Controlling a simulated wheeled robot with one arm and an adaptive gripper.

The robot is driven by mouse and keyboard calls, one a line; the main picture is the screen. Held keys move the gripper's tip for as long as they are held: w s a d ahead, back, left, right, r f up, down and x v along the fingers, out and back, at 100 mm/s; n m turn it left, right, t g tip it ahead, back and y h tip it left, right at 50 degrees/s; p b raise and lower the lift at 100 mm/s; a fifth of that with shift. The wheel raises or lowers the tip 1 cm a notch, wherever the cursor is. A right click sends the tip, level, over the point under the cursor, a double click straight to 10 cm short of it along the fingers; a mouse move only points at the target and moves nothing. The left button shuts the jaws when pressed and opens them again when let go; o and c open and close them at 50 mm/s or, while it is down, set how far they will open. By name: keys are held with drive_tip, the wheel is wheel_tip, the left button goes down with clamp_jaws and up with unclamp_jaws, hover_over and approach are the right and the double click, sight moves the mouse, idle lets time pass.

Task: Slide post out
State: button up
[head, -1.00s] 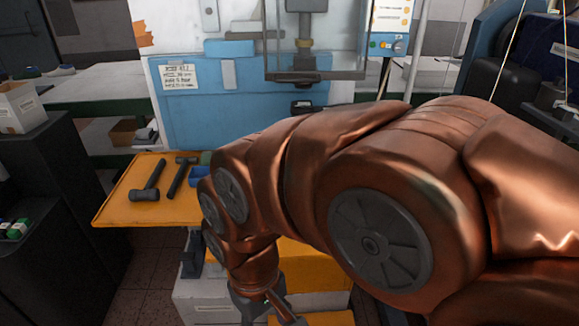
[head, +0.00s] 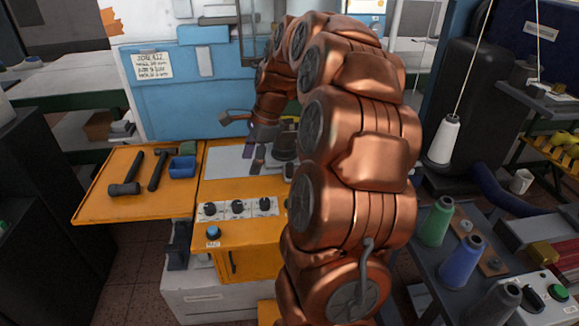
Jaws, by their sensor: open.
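A dark grey round post-like part (head: 284,142) stands on the pale metal plate (head: 222,160) of the orange machine. I cannot tell for sure whether it is the post of the task. My copper-coloured arm reaches over the machine and hides the right part of the plate. My gripper (head: 256,158) is open and points down over the plate, close to the left of the dark part. Whether they touch cannot be told. What is behind my arm is hidden.
An orange side shelf (head: 97,213) holds two dark hammers (head: 128,180) and a blue bin (head: 183,167). Knobs (head: 238,207) line the machine's front. Thread cones (head: 437,222) stand on a dark table at right. A blue panel (head: 170,105) rises behind.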

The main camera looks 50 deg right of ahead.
sight(291, 164)
drive_tip(key=s+d+f+m+t+h, duration=0.1)
drive_tip(key=d+m, duration=0.4)
drive_tip(key=d, duration=0.4)
drive_tip(key=s+d+f+m+t, duration=0.15)
drive_tip(key=d+m, duration=0.25)
drive_tip(key=d, duration=0.5)
drive_tip(key=shift+g, duration=0.35)
drive_tip(key=p+x, duration=0.1)
drive_tip(key=x, duration=0.7)
drive_tip(key=p+x, duration=0.1)
drive_tip(key=x, duration=0.3)
drive_tip(key=shift+w+d+f+p, duration=0.15)
drive_tip(key=shift+w+d+p, duration=0.1)
drive_tip(key=shift+w+p, duration=0.1)
drive_tip(key=shift+c, duration=0.4)
clamp_jaws()
